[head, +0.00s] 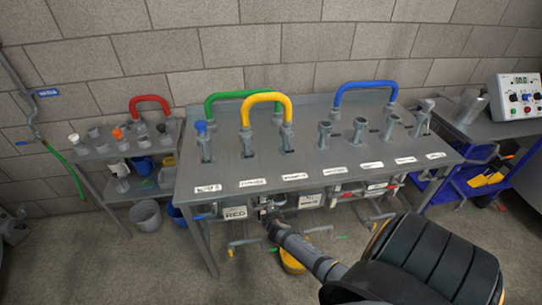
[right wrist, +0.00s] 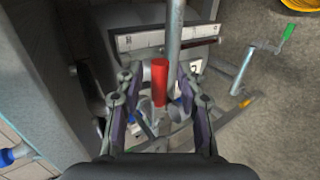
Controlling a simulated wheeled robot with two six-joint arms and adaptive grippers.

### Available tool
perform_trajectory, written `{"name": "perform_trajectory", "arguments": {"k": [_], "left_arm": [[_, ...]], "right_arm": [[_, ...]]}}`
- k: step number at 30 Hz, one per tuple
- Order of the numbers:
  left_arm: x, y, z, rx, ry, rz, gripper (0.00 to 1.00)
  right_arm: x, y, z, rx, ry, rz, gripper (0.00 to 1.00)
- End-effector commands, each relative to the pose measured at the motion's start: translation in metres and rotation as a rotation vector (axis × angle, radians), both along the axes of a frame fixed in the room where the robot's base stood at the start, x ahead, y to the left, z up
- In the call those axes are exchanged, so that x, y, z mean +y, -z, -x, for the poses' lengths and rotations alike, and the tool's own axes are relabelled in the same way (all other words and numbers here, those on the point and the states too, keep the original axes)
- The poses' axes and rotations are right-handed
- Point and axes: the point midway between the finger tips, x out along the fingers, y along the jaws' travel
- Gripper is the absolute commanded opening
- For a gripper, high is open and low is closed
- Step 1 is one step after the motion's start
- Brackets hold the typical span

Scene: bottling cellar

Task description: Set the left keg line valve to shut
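Under the front edge of the grey bench (head: 240,172) is a row of lines and valves with small coloured handles; a white plate reading RED (head: 235,213) hangs at the left of it. My right gripper (head: 267,208) reaches in from the lower right, just right of that plate. In the right wrist view my right gripper (right wrist: 162,112) is open, its two fingers on either side of a red valve handle (right wrist: 159,80), with a gap visible on both sides. The handle stands upright in that picture. I cannot tell the valve's setting. My left gripper is not in view.
A green-handled lever (right wrist: 288,31) stands to the right. Blue (head: 356,84), yellow (head: 265,97) and green (head: 222,97) hoses arch over the bench. A shelf (head: 103,153) stands left.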

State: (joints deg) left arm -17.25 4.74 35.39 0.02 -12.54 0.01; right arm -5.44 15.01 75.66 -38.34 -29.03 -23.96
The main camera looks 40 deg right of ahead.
Motion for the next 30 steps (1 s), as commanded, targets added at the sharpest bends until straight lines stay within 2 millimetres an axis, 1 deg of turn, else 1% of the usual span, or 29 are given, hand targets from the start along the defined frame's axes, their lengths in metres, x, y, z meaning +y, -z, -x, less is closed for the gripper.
{"name": "perform_trajectory", "arguments": {"k": [5, 12, 16, 21, 30], "left_arm": [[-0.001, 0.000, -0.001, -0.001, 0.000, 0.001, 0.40], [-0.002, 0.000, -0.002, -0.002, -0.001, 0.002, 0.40], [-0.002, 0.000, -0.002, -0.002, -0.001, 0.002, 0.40], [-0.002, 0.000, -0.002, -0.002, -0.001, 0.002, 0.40], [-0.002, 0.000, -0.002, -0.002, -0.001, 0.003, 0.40]], "right_arm": [[0.012, -0.014, 0.020, 0.000, -0.002, -0.001, 0.37], [0.038, -0.045, 0.061, 0.002, -0.001, -0.002, 0.37], [0.047, -0.057, 0.076, 0.003, 0.001, -0.003, 0.37], [0.052, -0.064, 0.084, 0.003, 0.000, -0.002, 0.37], [0.052, -0.064, 0.084, 0.003, 0.001, -0.001, 0.37]]}}
